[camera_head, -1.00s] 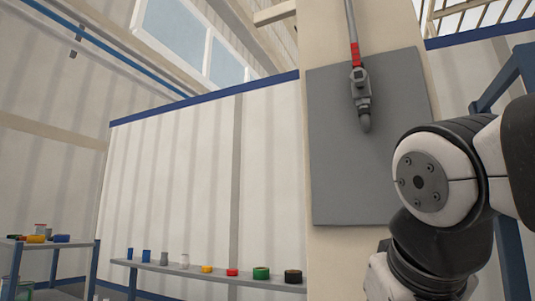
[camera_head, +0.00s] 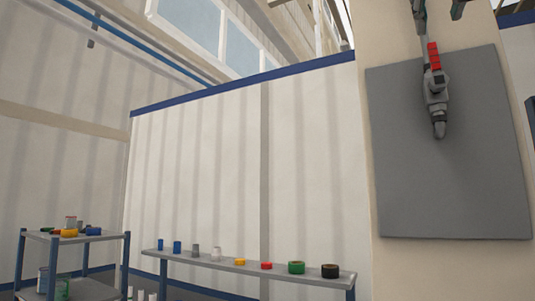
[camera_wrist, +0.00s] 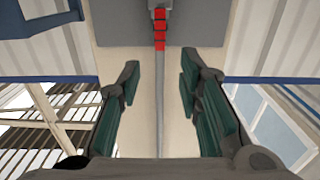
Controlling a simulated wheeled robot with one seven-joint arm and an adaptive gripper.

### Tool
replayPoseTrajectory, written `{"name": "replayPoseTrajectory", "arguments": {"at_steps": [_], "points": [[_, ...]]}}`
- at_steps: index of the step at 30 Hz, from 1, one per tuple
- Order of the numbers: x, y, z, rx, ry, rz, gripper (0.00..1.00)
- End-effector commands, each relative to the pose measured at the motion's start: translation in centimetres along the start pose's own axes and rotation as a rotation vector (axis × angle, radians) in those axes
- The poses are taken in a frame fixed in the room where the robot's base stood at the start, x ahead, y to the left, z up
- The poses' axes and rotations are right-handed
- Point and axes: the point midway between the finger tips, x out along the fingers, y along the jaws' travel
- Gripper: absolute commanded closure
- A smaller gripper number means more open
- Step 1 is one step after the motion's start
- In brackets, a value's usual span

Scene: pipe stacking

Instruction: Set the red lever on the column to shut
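The red lever (camera_head: 434,54) points up from a grey valve (camera_head: 437,90) on the column (camera_head: 385,25), in front of a grey panel. In the wrist view the red lever (camera_wrist: 160,28) is near the top centre, in line with a thin grey pipe (camera_wrist: 160,110). My gripper (camera_head: 438,11) shows only its fingertips at the top edge of the head view, above the lever. In the wrist view my gripper (camera_wrist: 160,80) is open, its fingers apart on either side of the pipe, touching neither pipe nor lever.
The grey panel (camera_head: 450,190) lies behind the valve. A low shelf (camera_head: 215,265) carries several coloured pipe pieces, and a cart (camera_head: 45,236) with more stands at the far left. The space below the valve is clear.

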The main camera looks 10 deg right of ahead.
Motion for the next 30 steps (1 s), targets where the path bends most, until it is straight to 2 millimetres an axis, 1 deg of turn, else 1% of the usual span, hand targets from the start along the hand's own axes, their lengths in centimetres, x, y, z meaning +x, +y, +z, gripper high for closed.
{"name": "replayPoseTrajectory", "arguments": {"at_steps": [1,9,15,18,21,30], "points": [[1.1,0.0,0.0,-0.002,-0.004,-0.001,0.68],[6.3,0.0,0.0,-0.002,-0.005,-0.001,0.68],[9.3,0.0,0.0,-0.002,-0.003,-0.001,0.68],[10.2,0.0,0.0,-0.001,-0.002,-0.001,0.68],[10.7,0.0,0.0,0.0,-0.001,-0.001,0.68],[10.9,-0.1,0.1,0.0,-0.001,-0.001,0.68]]}}
